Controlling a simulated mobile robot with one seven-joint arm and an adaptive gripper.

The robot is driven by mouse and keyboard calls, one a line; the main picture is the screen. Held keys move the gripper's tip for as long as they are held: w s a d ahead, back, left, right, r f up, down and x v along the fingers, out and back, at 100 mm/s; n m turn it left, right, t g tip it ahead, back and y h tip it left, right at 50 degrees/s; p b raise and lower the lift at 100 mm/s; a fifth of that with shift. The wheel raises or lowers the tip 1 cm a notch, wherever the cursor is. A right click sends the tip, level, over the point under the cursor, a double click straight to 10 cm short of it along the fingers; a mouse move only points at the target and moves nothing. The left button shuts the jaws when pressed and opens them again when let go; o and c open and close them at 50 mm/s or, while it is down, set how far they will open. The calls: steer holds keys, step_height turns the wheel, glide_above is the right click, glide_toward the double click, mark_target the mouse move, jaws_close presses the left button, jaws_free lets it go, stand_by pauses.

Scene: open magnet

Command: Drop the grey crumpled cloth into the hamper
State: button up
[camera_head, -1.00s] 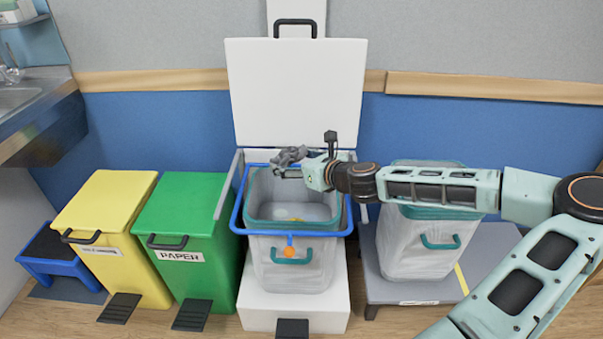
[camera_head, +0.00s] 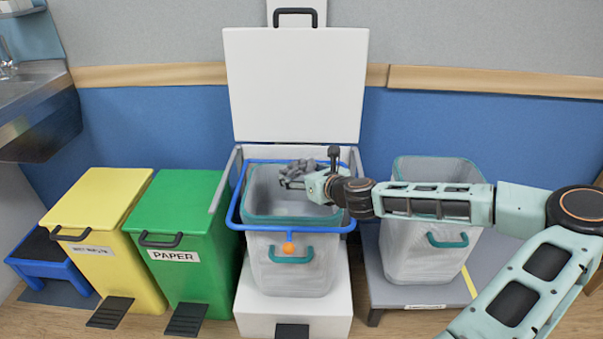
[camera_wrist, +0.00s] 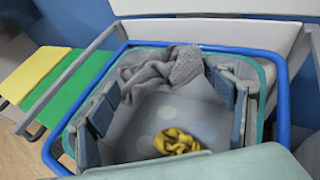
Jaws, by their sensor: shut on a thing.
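The grey crumpled cloth (camera_head: 297,170) is held in my gripper (camera_head: 306,180) over the back part of the open hamper (camera_head: 287,262). The hamper is a pale grey bin with a teal rim and teal handle, standing in a white pedal unit inside a blue frame. In the wrist view the cloth (camera_wrist: 165,68) hangs bunched between the dark fingers, with the hamper's inside below. A yellow crumpled cloth (camera_wrist: 177,141) lies on the hamper floor.
A white lid (camera_head: 296,85) stands open behind the hamper. A green PAPER bin (camera_head: 176,215) and a yellow bin (camera_head: 98,215) stand shut at left. A second pale bin (camera_head: 408,245) stands on a grey platform at right. The blue frame (camera_head: 262,229) rings the hamper's mouth.

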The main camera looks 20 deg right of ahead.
steer(key=shift+f, duration=0.1)
steer(key=o, duration=0.8)
steer(key=shift+o, duration=0.2)
steer(key=v, duration=1.2)
steer(key=shift+f, duration=0.1)
